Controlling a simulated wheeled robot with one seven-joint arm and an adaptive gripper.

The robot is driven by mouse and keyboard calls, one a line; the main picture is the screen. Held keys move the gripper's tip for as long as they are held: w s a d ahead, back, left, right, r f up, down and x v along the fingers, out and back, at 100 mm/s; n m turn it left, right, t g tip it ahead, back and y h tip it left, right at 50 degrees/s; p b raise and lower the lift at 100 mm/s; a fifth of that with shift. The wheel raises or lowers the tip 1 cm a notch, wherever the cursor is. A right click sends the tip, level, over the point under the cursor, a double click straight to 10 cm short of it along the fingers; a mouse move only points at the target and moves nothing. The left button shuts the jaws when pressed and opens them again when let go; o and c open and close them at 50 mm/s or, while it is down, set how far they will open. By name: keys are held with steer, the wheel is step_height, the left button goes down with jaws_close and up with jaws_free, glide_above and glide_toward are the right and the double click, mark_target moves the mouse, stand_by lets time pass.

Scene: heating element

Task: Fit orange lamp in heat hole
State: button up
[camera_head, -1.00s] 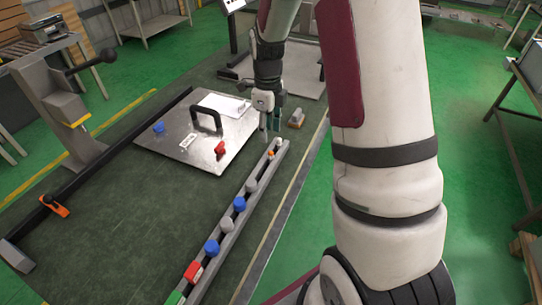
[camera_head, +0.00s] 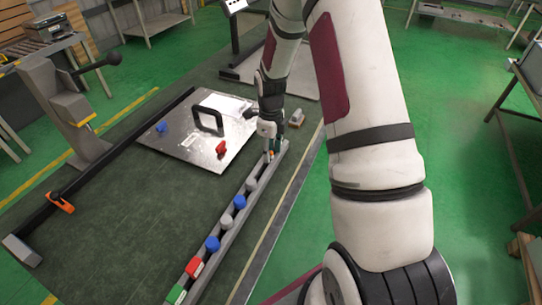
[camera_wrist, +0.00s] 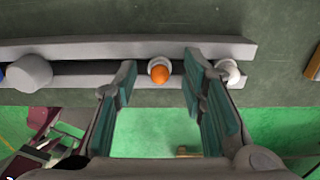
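The orange lamp (camera_wrist: 159,74) sits in a pale round socket on the grey rail (camera_wrist: 90,50) in the wrist view. My gripper (camera_wrist: 158,90) is open, its two teal-padded fingers apart on either side of the lamp, with a gap on both sides. A metal plate (camera_head: 180,152) with a black handle lies left of the gripper. I cannot make out the heat hole.
A white knob (camera_wrist: 229,72) stands just right of the lamp. Several grey, blue, red and green pieces line the rail, including a red block (camera_head: 194,267). On the plate are a red part (camera_head: 221,148) and a blue part (camera_head: 161,128).

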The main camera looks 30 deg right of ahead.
steer(key=c, duration=0.9)
